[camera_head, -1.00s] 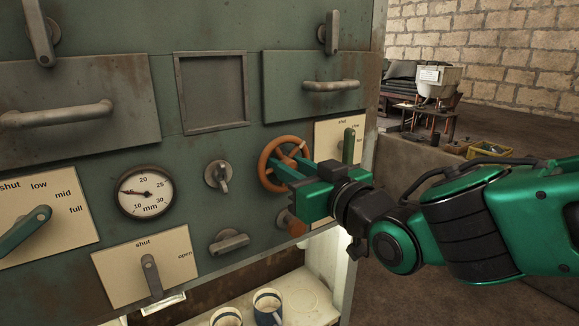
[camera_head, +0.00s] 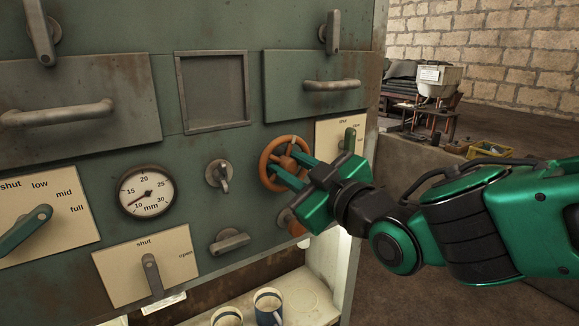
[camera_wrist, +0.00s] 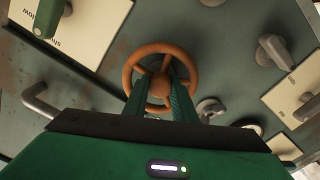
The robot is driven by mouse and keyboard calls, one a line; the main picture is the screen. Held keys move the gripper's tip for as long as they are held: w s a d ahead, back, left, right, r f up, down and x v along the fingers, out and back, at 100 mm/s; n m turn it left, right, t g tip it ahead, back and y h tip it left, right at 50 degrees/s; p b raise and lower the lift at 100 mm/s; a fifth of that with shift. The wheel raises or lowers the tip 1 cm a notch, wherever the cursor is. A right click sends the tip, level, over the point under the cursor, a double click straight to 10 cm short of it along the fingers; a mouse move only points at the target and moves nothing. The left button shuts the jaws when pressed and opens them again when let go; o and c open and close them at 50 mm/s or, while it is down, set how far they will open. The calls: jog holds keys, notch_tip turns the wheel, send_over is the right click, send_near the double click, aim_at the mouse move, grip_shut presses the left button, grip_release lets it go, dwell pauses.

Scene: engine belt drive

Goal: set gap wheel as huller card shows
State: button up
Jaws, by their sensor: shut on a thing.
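The gap wheel is an orange-brown spoked handwheel (camera_head: 270,179) on the green panel; it also shows in the wrist view (camera_wrist: 160,49). My gripper (camera_head: 287,170) is shut on it, its two green fingers reaching in at the hub and spokes. The fingers (camera_wrist: 160,100) hide part of the wheel's lower half in the wrist view. A round mm gauge (camera_head: 146,191) is on the same panel, left of the wheel. Its needle points down-left, close to 10. A small white card (camera_head: 430,74) is on the hopper machine at the back right; its writing is too small to read.
Lever plates marked shut/open (camera_head: 120,265) and shut/low/mid/full (camera_head: 25,190) are further left. Mugs (camera_head: 267,304) stand on the shelf below.

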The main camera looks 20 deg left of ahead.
jog(key=shift+w+d+n, duration=0.15)
jog(key=shift+n, duration=0.6)
jog(key=shift+w+d+n, duration=0.1)
jog(key=shift+n, duration=0.65)
jog(key=shift+f, duration=0.1)
jog(key=o, duration=0.8)
jog(key=shift+c, duration=0.2)
jog(key=shift+s+a, duration=0.1)
jog(key=shift+s, duration=0.05)
jog(key=shift+s, duration=0.1)
